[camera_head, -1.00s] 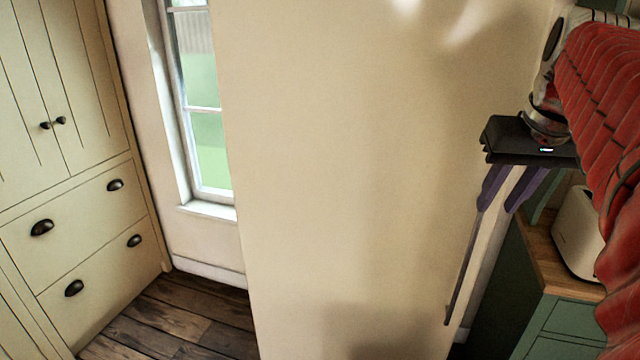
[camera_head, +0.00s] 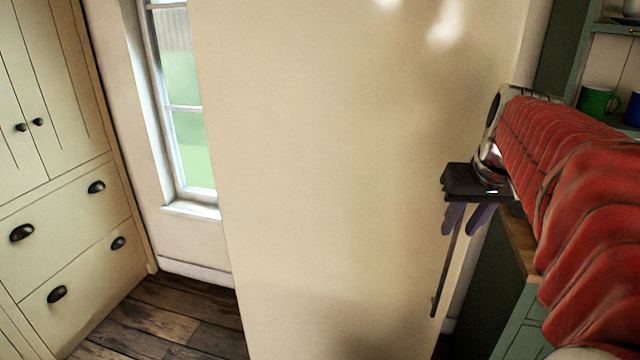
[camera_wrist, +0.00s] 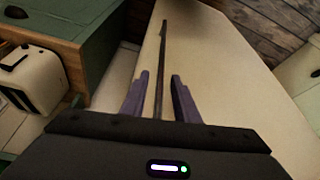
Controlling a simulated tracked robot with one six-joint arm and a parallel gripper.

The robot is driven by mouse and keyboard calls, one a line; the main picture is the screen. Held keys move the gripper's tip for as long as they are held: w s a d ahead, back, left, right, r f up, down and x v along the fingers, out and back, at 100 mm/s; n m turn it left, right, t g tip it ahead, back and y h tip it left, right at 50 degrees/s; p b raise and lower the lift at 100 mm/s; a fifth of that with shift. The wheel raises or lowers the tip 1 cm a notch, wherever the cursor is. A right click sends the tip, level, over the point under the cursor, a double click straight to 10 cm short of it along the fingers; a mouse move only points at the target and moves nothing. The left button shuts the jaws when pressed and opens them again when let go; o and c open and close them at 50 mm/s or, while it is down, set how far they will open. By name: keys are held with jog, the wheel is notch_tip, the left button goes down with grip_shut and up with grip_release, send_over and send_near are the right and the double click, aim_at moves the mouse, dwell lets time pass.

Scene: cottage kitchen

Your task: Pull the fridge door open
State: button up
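The fridge door (camera_head: 330,190) is a tall, plain cream panel filling the middle of the head view. Its handle (camera_head: 437,290) is a thin, dark upright bar near the door's right edge. My gripper (camera_head: 462,228) has purple fingers and is at the handle's upper part, which it partly hides. In the wrist view the handle (camera_wrist: 164,45) runs between the fingers of my gripper (camera_wrist: 160,80), with a gap on each side. The fingers are apart and not shut on the bar. I cannot tell whether the door is ajar.
Green cupboards (camera_head: 515,330) with a wooden top stand right of the fridge, with a white toaster (camera_wrist: 28,78) on top. Mugs (camera_head: 596,101) sit on a shelf at upper right. Cream cabinets (camera_head: 70,230) stand left, a window (camera_head: 187,120) beyond. Dark wooden floor (camera_head: 170,315) is clear between.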

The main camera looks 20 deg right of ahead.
aim_at(459, 228)
jog(key=shift+x, duration=1.65)
jog(key=shift+c, duration=0.5)
grip_shut()
